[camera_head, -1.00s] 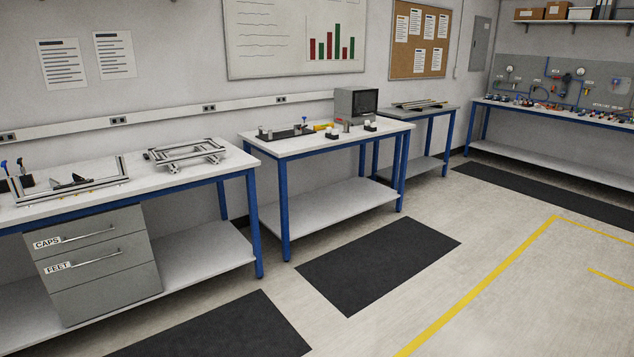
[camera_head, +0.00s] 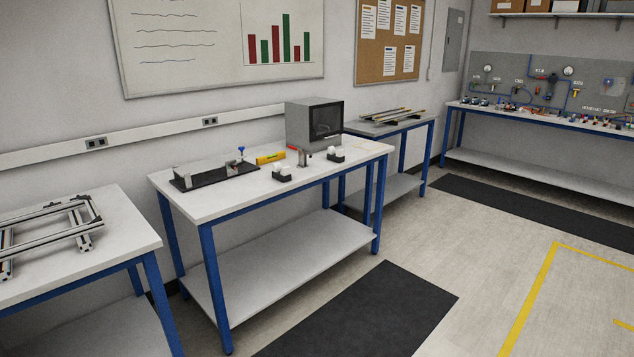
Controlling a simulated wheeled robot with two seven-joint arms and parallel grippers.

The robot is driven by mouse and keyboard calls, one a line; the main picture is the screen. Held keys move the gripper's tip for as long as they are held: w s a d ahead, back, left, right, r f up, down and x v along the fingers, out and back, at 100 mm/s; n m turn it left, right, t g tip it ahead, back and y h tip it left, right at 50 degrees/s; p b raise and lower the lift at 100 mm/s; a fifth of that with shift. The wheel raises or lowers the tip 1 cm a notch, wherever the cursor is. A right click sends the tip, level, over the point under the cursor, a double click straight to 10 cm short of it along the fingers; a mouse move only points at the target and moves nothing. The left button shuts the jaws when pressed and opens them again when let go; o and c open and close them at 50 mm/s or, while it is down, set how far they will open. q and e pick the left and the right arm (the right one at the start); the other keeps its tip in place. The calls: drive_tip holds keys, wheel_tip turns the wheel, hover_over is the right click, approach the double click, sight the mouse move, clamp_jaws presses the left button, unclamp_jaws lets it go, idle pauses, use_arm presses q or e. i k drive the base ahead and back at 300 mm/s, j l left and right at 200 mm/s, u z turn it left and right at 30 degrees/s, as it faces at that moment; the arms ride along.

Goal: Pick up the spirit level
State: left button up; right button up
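A small yellow bar, which looks like the spirit level (camera_head: 270,158), lies on the white top of the middle workbench (camera_head: 215,202). It is near the back of the bench, between a black plate with fixtures (camera_head: 215,176) and a grey monitor-like box (camera_head: 314,124). Neither of my grippers shows in the head view.
A left bench (camera_head: 120,230) carries an aluminium frame (camera_head: 45,230). A further bench holds long rods (camera_head: 390,115). The floor with a black mat (camera_head: 365,315) is clear in front.

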sight(263, 160)
drive_tip(key=i+l+u, duration=0.15)
drive_tip(key=i, duration=0.35)
drive_tip(key=i+l+u, duration=0.1)
drive_tip(key=i, duration=0.4)
drive_tip(key=i+l+u, duration=0.15)
drive_tip(key=i, duration=0.35)
drive_tip(key=i+l+u, duration=0.1)
drive_tip(key=i+l, duration=0.15)
drive_tip(key=i, duration=0.2)
drive_tip(key=z, duration=0.3)
